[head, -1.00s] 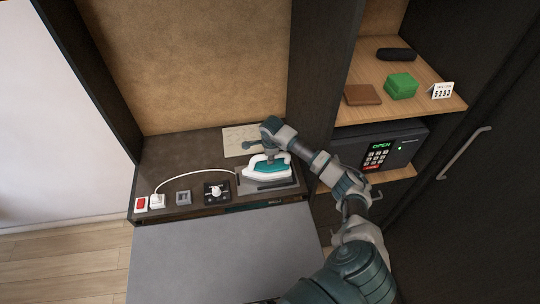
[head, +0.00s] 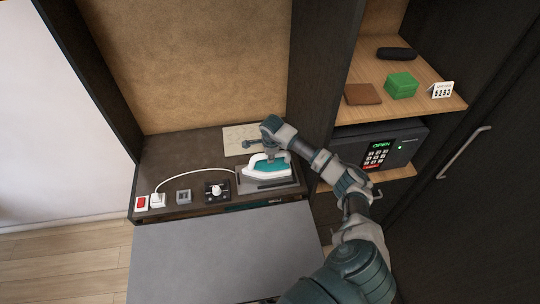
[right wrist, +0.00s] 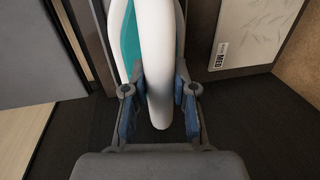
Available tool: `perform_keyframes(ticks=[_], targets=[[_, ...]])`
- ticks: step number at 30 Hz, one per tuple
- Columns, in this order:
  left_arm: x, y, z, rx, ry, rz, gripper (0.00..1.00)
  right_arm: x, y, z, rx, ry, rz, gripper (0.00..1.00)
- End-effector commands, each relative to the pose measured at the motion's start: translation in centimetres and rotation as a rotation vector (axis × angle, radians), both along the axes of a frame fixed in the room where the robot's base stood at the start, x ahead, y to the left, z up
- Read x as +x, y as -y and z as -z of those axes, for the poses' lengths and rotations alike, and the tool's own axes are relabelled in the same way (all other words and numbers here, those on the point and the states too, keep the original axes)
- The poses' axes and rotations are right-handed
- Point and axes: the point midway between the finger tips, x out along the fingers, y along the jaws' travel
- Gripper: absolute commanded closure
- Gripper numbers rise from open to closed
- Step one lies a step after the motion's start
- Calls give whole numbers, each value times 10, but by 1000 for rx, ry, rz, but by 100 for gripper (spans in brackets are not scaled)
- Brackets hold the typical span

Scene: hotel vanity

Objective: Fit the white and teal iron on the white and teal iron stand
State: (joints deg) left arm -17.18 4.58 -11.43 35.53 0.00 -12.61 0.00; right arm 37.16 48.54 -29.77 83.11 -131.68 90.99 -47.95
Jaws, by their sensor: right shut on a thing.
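The white and teal iron (head: 264,168) is at the right end of the dark counter, over a dark grey base (head: 284,183) that looks like the iron stand. I cannot tell whether it is seated there or just above it. My right gripper (head: 268,155) is above the iron, shut on its white handle. In the right wrist view, the iron's handle (right wrist: 158,70) lies between the two blue-padded fingers of the gripper (right wrist: 159,105), with a teal part beside it. The iron's sole is hidden there. My left gripper is not in view.
A white cord runs left from the iron to a plug (head: 157,201) beside a red switch (head: 141,203). A round knob (head: 217,191) and a grey socket (head: 183,196) sit left of the iron. A patterned card (head: 238,138) lies behind. A safe (head: 405,145) stands right.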

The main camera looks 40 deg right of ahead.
Motion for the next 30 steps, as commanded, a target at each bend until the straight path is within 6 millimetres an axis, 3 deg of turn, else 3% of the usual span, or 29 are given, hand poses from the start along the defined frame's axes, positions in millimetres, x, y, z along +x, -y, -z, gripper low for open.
perform_keyframes(ticks=[15,30], targets=[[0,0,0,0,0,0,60,1,0,-2,1,5,0,100],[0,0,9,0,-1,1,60,2,0,9,0,6,0,100]])
